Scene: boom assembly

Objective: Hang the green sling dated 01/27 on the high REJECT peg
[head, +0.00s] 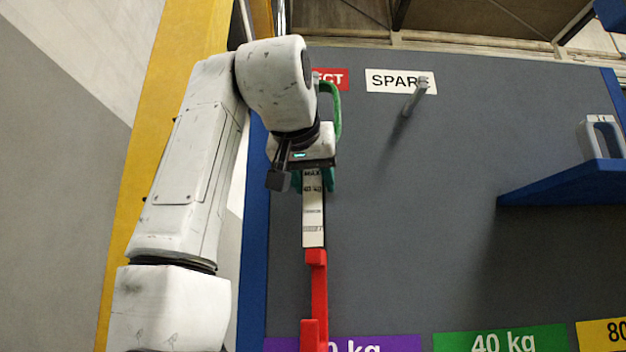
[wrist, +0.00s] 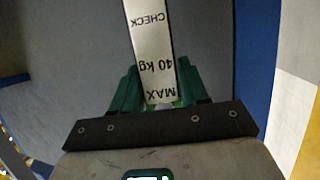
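My gripper (head: 315,178), with green fingers, is shut on a sling at its white tag (head: 313,215). The fingers flank the tag in the wrist view (wrist: 160,90), where it reads MAX, 40 kg and CHECK upside down. I cannot read a date. A green loop (head: 337,108) shows above the gripper, partly behind my wrist. A red part (head: 318,285) hangs below the tag. The red REJECT sign (head: 333,78) is half covered by my arm, and its peg is hidden. I cannot tell whether the loop is around that peg.
A grey peg (head: 417,95) sticks out by the white SPARE sign (head: 385,80), right of my gripper. A blue shelf (head: 565,187) with a grey block (head: 601,137) is at the right. Purple (head: 390,344), green (head: 500,341) and yellow weight signs line the bottom. The board's middle is clear.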

